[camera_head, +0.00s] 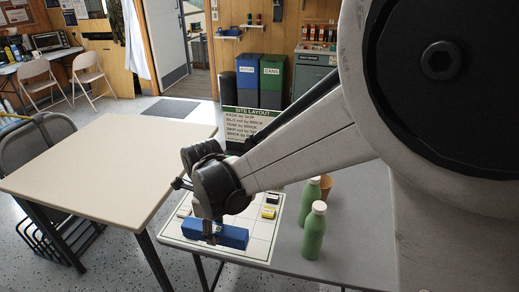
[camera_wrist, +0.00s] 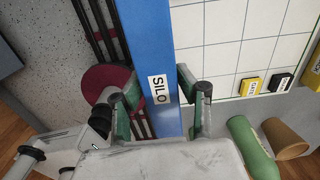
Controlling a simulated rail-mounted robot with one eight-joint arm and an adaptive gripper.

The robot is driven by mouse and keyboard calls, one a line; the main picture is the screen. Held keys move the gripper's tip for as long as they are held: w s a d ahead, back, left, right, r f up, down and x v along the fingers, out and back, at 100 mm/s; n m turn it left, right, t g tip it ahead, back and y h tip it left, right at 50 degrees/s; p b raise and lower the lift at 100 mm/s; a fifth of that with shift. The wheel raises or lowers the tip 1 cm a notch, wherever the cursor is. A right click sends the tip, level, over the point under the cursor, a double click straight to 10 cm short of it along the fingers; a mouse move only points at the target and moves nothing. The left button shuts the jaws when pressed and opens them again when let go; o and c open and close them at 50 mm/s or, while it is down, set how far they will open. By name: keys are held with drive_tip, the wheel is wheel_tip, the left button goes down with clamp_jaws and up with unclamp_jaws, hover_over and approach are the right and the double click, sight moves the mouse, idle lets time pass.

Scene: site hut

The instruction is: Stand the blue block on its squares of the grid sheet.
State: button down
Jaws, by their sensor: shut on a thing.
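The long blue block (camera_head: 230,236), labelled SILO, is level on its long side in my gripper (camera_head: 209,232). In the wrist view the block (camera_wrist: 145,35) runs between the two fingers of my gripper (camera_wrist: 160,96), which are shut on it near the label. The white grid sheet (camera_head: 262,247) lies on the grey table. The block is over the sheet's near left part in the head view; whether it touches is hard to tell. In the wrist view the sheet (camera_wrist: 225,30) is to the block's right, with floor to its left.
A yellow block (camera_head: 268,212) and a black block (camera_head: 272,199) are on the sheet's right part. Two green bottles (camera_head: 314,232) and a brown cup (camera_head: 326,184) stand right of it. A SITE LAYOUT sign (camera_head: 252,122) stands behind. A bare beige table (camera_head: 105,155) is at left.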

drive_tip(key=w+d+f, duration=0.1)
drive_tip(key=w+d, duration=0.1)
drive_tip(key=w+d+f, duration=0.1)
drive_tip(key=d+f, duration=0.1)
drive_tip(key=shift+w+d+f+b, duration=0.2)
drive_tip(key=shift+w+f+b, duration=0.1)
drive_tip(key=shift+w, duration=0.1)
drive_tip(key=shift+f+b, duration=0.4)
drive_tip(key=shift+f, duration=1.6)
drive_tip(key=shift+f, duration=0.15)
drive_tip(key=c, duration=1.2)
unclamp_jaws()
drive_tip(key=shift+c, duration=0.2)
